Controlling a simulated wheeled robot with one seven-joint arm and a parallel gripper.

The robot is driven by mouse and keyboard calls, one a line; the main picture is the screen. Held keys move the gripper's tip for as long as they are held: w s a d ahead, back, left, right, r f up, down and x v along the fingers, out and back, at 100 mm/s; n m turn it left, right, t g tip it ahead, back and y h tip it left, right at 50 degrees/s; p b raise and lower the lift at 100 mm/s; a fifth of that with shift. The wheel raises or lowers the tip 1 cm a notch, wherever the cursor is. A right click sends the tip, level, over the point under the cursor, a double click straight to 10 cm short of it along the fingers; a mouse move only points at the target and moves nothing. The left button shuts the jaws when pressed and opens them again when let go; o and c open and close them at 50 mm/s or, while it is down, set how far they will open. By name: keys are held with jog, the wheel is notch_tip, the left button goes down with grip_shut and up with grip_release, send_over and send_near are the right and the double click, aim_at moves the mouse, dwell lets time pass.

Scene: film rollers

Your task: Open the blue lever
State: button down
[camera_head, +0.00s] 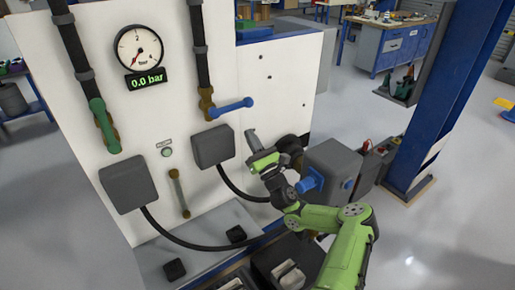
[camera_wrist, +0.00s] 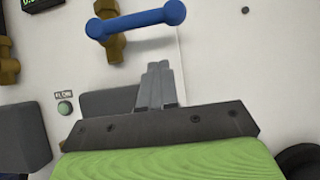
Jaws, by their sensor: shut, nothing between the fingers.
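The blue lever (camera_head: 232,106) sits on a brass valve at the foot of the right black pipe on the white panel. It points right, nearly level, tilted slightly up. In the wrist view the blue lever (camera_wrist: 138,20) crosses the top of the picture, its left end in front of the brass fitting. My gripper (camera_head: 251,134) is below and a little right of the lever, apart from it. In the wrist view my gripper (camera_wrist: 158,68) has its fingers together, pointing up toward the lever, with nothing between them.
A round gauge (camera_head: 138,47) above a display reading 0.0 bar is at upper left. A green lever (camera_head: 104,125) hangs on the left pipe. Grey boxes (camera_head: 212,146) with black hoses are below. A blue column (camera_head: 450,90) stands at right. The space around the lever's right end looks clear.

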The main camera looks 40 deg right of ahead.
aim_at(232, 107)
jog(key=w+r, duration=0.3)
jog(key=r, duration=0.2)
jog(key=shift+r, duration=0.25)
jog(key=shift+d+r, duration=0.1)
jog(key=shift+d, duration=0.05)
